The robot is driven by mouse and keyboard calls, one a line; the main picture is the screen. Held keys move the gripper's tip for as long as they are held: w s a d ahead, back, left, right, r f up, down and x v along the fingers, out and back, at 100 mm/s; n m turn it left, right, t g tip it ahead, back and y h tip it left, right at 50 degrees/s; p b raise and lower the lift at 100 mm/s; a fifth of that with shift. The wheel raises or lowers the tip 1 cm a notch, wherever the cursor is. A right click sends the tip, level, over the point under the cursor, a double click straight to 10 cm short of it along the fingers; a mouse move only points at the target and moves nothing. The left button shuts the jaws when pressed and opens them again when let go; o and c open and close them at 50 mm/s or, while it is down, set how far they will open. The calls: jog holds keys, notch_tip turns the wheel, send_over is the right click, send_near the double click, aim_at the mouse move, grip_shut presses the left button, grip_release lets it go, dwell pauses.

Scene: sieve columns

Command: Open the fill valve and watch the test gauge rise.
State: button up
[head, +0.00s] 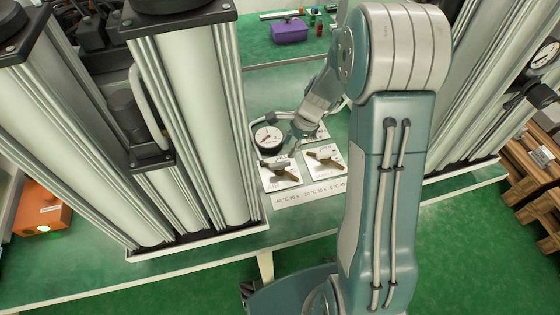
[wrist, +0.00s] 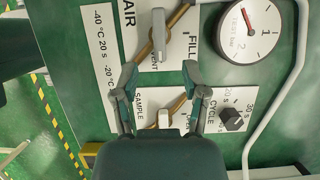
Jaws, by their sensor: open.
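The fill valve's brass lever with its grey grip (wrist: 158,36) crosses a white plate marked FILL and VENT in the wrist view. That plate (head: 280,172) lies at the front left of the panel in the head view. The test gauge (wrist: 249,28) is round and white; its red needle points up-left in the picture, away from the 1 and 2. The gauge also shows in the head view (head: 268,138). My gripper (wrist: 160,74) is open and empty, its fingertips spread to both sides below the grey grip, with no clear contact. The head view does not show the fingertips clearly.
A sample lever (wrist: 164,118) and a dark cycle knob (wrist: 233,118) sit close by. A light pipe (wrist: 285,85) runs along the gauge's right. Tall sieve columns (head: 190,110) stand left of the panel.

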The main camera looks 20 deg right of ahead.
aim_at(280, 163)
jog(key=x, duration=0.7)
jog(key=shift+a+f, duration=0.1)
jog(key=shift+f, duration=0.05)
grip_shut()
